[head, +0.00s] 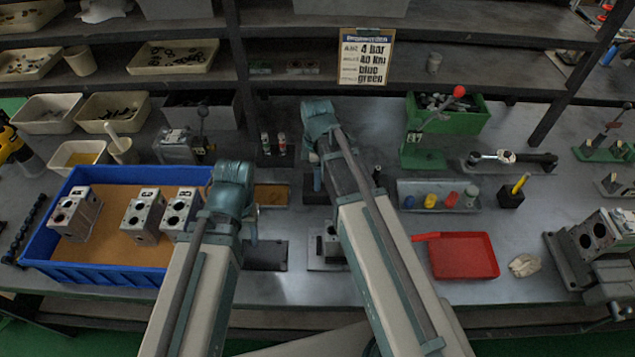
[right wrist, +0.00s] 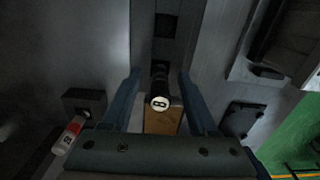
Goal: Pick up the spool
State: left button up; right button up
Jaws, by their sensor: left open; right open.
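In the right wrist view, a dark, narrow upright piece with a pale round marked end (right wrist: 159,103), which looks like the spool, stands between the fingers of my right gripper (right wrist: 159,74). The fingers are open, one on each side, with gaps visible. In the head view my right gripper (head: 320,118) is over the middle of the bench, and its wrist hides its fingertips and most of what is below. My left gripper (head: 232,190) is by the right end of the blue tray (head: 110,275); its fingers are mostly hidden, and I see nothing held.
Several metal valve blocks (head: 143,215) stand in the blue tray. A small red-and-white bottle (right wrist: 72,133) is left of my right gripper in the wrist view. A red tray (head: 463,257), a rack of coloured plugs (head: 440,196) and a green stand (head: 422,150) are to the right.

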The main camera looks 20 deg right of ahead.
grip_shut()
pick_arm(q)
jog(key=shift+r, duration=0.15)
pick_arm(e)
jog(key=shift+r, duration=0.1)
notch_tip(320, 180, up, 10)
jog(key=p, duration=1)
pick_arm(q)
notch_tip(320, 180, up, 8)
jog(key=b, duration=0.2)
jog(key=shift+f, duration=0.25)
pick_arm(e)
jog(key=w+a+f, duration=0.2)
jog(key=a, duration=1.1)
jog(key=shift+a+f, duration=0.25)
jog(key=shift+a, duration=0.15)
